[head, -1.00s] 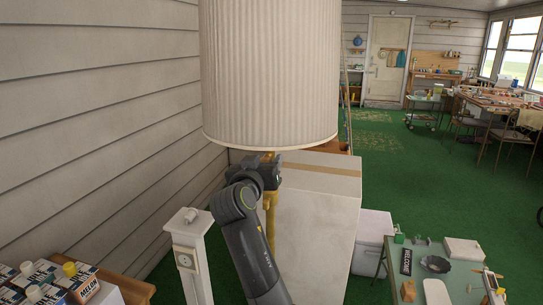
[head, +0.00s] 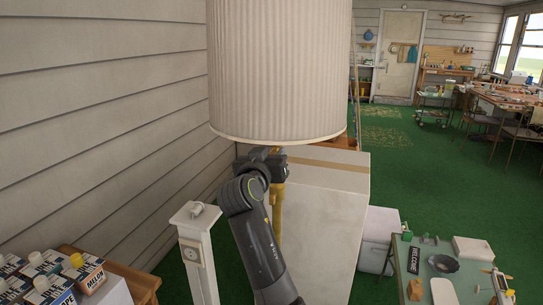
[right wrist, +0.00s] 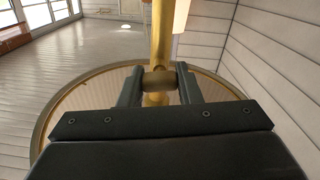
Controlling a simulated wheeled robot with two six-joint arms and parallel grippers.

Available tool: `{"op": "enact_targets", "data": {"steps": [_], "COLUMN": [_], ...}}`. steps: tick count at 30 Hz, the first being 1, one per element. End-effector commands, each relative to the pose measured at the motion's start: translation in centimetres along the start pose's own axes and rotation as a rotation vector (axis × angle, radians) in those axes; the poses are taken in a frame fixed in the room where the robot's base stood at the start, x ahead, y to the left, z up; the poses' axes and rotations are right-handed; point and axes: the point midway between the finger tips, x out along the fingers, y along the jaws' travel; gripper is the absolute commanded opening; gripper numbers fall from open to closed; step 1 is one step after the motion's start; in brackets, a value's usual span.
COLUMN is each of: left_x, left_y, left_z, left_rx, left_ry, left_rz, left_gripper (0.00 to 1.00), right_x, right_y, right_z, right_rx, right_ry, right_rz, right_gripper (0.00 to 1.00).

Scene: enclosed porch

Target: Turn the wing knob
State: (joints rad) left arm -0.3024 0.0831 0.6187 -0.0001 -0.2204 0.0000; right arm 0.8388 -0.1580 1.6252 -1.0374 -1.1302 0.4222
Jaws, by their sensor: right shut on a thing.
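A tall lamp has a pleated cream shade (head: 280,75) and a brass stem (head: 277,208) below it. My right gripper (head: 268,156) is just under the shade's lower rim, at the top of the stem. In the right wrist view my right gripper (right wrist: 158,84) is shut, its two fingers on either side of a short brass piece on the stem, which looks like the wing knob (right wrist: 158,77). The fingers hide the knob's sides, and its turn angle cannot be told. In the head view the knob is hidden. My left gripper is not in view.
A large pale box (head: 325,220) stands close behind the stem. A white post (head: 197,250) stands left of my right arm.

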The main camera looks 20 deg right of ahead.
Motion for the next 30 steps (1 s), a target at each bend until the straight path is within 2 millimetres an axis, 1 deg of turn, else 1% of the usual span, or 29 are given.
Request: {"op": "enact_targets", "data": {"steps": [8,18,20,25,30], "left_x": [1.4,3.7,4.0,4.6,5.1], "left_y": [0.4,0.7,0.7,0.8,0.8], "left_z": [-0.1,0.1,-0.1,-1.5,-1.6], "left_rx": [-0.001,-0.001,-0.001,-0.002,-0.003], "left_ry": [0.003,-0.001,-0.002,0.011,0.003], "left_rz": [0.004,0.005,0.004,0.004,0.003], "left_gripper": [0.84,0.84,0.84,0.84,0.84], "right_x": [0.0,0.0,0.0,0.1,0.0], "right_y": [0.0,0.1,0.1,0.1,0.1], "right_z": [0.2,0.3,0.3,0.3,0.3], "right_rx": [0.134,0.441,0.499,0.659,0.821], "right_ry": [0.002,0.002,0.002,0.003,0.002], "right_rz": [0.000,0.000,0.000,0.000,0.000], "right_gripper": [0.08,0.08,0.08,0.08,0.08]}}
